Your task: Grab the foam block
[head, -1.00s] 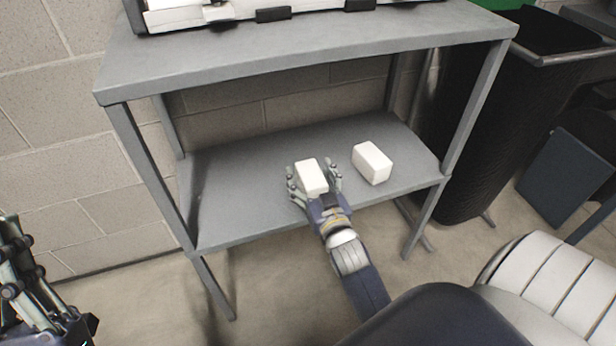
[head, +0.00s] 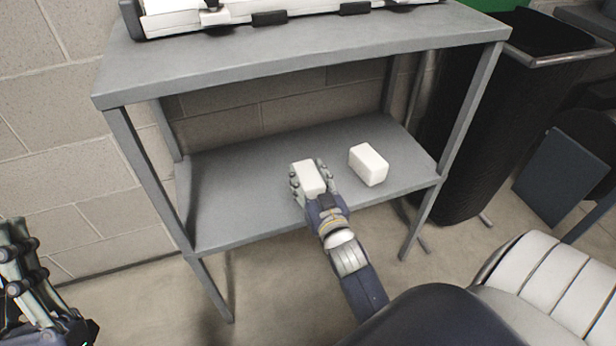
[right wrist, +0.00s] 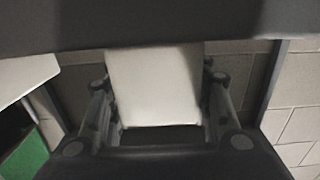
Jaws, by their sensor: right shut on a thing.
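Two white foam blocks are at the lower shelf (head: 240,200) of the grey table. My right gripper (head: 309,183) is shut on the left foam block (head: 309,176), one finger on each side of it. In the right wrist view this block (right wrist: 155,85) fills the middle between the two fingers. I cannot tell whether the block still touches the shelf. The other foam block (head: 368,164) lies to the right, apart from my gripper. My left gripper (head: 18,235) is at the lower left edge, away from the table; its fingertips are not clear.
The table's top shelf (head: 300,47) hangs over the lower one, with legs at the corners. A white case with black clips (head: 240,14) lies on top. A black bin (head: 480,120) stands to the right. The left part of the lower shelf is clear.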

